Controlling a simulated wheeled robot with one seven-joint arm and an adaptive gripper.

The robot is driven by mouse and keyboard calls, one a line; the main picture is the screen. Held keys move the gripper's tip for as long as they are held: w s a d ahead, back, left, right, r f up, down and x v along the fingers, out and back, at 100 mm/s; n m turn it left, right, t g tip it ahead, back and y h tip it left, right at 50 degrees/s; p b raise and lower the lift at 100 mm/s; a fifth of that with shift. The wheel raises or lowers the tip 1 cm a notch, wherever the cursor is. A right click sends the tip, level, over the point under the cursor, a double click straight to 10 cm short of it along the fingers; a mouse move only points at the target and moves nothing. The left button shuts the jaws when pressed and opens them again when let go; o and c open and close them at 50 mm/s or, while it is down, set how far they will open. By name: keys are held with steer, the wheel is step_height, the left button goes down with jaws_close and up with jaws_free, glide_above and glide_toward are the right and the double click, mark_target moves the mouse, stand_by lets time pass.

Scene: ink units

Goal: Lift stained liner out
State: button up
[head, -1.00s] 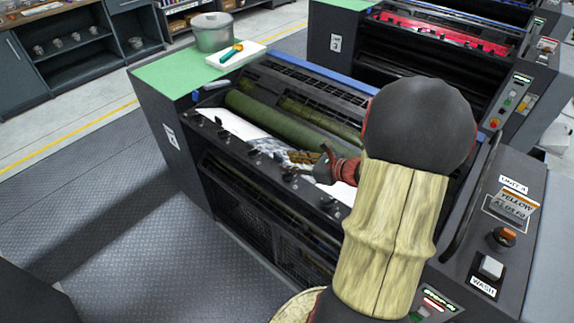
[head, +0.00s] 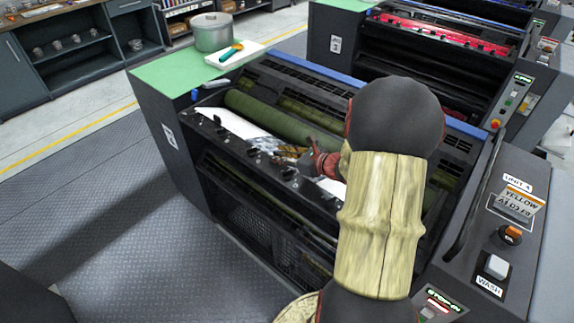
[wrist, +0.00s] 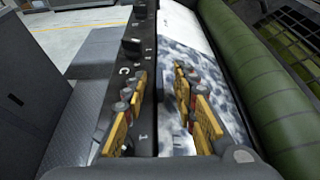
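The stained liner (head: 243,127) is a white sheet with grey-black stains, lying along the trough between the front rail and the green roller. It also shows in the wrist view (wrist: 182,27), white at the far end and blotched dark nearer me. My gripper (head: 285,152) is low over the front edge of the ink unit; its yellow-padded fingers also show in the wrist view (wrist: 158,105). They stand apart, one over the black rail side and one over the liner, with the rail's inner edge between them. Whether they touch the liner I cannot tell. My arm hides the liner's right end.
The black front rail (wrist: 136,42) carries several knobs. The green roller (head: 262,115) runs close behind the liner. The floor in front is clear.

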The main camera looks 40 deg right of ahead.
steer(key=shift+c, duration=0.4)
jaws_close()
stand_by(0.6)
